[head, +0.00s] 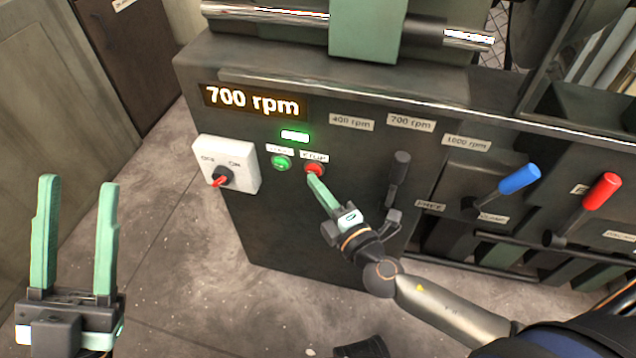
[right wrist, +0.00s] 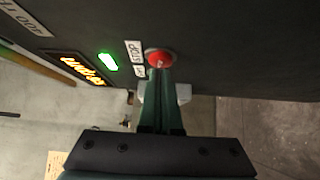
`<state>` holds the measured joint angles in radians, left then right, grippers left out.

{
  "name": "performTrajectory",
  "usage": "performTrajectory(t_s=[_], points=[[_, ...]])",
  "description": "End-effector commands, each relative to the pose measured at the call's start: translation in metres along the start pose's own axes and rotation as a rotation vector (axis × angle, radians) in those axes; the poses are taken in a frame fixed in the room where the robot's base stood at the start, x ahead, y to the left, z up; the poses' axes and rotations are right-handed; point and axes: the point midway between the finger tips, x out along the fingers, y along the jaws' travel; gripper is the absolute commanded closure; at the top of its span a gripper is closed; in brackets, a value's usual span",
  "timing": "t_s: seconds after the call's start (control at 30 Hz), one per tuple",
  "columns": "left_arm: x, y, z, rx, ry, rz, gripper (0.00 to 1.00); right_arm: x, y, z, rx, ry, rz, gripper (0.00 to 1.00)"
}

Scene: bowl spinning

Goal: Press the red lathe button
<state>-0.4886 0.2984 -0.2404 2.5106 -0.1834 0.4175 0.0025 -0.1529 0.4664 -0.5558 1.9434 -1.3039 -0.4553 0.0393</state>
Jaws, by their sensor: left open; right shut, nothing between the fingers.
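The red lathe button (head: 314,168) is on the dark front panel of the lathe, under a STOP label. It also shows in the right wrist view (right wrist: 160,57). My right gripper (head: 313,180) is shut and empty, with its fingertips at the lower edge of the red button. In the right wrist view the fingertips (right wrist: 160,68) overlap the button; I cannot tell whether they touch it. My left gripper (head: 76,185) is open and empty at the lower left, upright and well away from the lathe.
A green button (head: 281,163) is just left of the red one. A white switch box (head: 226,164) and a lit 700 rpm display (head: 252,102) are further left. A black lever (head: 399,175), a blue-handled lever (head: 519,179) and a red-handled lever (head: 601,191) are to the right.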

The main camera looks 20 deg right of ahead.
Motion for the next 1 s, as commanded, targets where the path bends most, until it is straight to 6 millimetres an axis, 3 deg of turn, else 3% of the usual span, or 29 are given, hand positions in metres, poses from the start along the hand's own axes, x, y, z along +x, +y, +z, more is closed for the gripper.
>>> performTrajectory(t_s=[1.0], points=[[-0.004, 0.003, 0.005, -0.007, -0.009, 0.01, 0.53, 0.018, 0.001, 0.021, -0.005, -0.012, 0.004, 1.0]])
